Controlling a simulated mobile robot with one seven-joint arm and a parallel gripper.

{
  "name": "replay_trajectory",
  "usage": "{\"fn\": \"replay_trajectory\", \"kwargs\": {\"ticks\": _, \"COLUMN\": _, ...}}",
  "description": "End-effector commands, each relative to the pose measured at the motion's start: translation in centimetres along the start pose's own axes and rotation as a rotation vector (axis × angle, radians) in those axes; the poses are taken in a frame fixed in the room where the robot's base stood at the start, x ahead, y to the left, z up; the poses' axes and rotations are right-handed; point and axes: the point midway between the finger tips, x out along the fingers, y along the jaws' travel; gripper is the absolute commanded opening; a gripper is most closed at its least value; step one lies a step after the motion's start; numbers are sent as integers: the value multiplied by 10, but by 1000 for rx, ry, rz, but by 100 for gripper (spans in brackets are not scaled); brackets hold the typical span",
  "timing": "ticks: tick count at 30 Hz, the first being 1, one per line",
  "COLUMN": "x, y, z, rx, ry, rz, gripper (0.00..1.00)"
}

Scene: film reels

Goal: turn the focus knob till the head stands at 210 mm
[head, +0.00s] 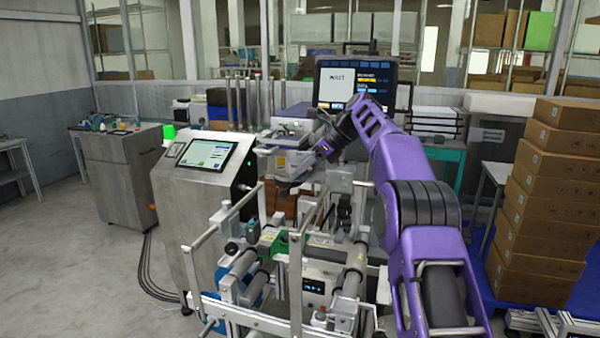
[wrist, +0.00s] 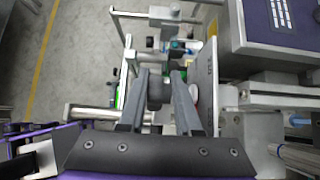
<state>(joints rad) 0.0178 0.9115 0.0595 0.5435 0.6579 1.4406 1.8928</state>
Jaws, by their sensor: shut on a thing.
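In the wrist view my gripper (wrist: 160,76) has its two grey fingers on either side of a dark round knob (wrist: 156,90), which I take for the focus knob. The fingers are closed on it. In the head view my purple arm reaches in from the right, and my gripper (head: 303,163) is at the machine's upper middle, beside a grey and purple-topped unit (head: 294,120). The knob is hidden in the head view. No millimetre scale or head height is readable in either view.
A touchscreen (head: 205,154) sits on a steel cabinet to the left, and a monitor (head: 355,85) stands behind the arm. Metal rails and rollers (head: 245,262) lie below the gripper. Stacked cartons (head: 545,200) stand at the right.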

Motion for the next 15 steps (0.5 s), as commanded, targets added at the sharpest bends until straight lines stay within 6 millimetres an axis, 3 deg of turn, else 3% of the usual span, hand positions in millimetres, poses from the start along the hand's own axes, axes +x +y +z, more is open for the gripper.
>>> {"fn": "replay_trajectory", "kwargs": {"ticks": 1, "x": -5, "y": 4, "z": 9, "rx": -10, "ry": -13, "rz": 4, "gripper": 0}}
{"fn": "replay_trajectory", "kwargs": {"ticks": 3, "x": -5, "y": 4, "z": 9, "rx": -10, "ry": -13, "rz": 4, "gripper": 0}}
{"fn": "replay_trajectory", "kwargs": {"ticks": 4, "x": -5, "y": 4, "z": 10, "rx": -10, "ry": -13, "rz": 5, "gripper": 38}}
{"fn": "replay_trajectory", "kwargs": {"ticks": 6, "x": -5, "y": 4, "z": 9, "rx": -10, "ry": -13, "rz": 4, "gripper": 50}}
{"fn": "replay_trajectory", "kwargs": {"ticks": 15, "x": -2, "y": 2, "z": 4, "rx": -5, "ry": -6, "rz": 2, "gripper": 51}}
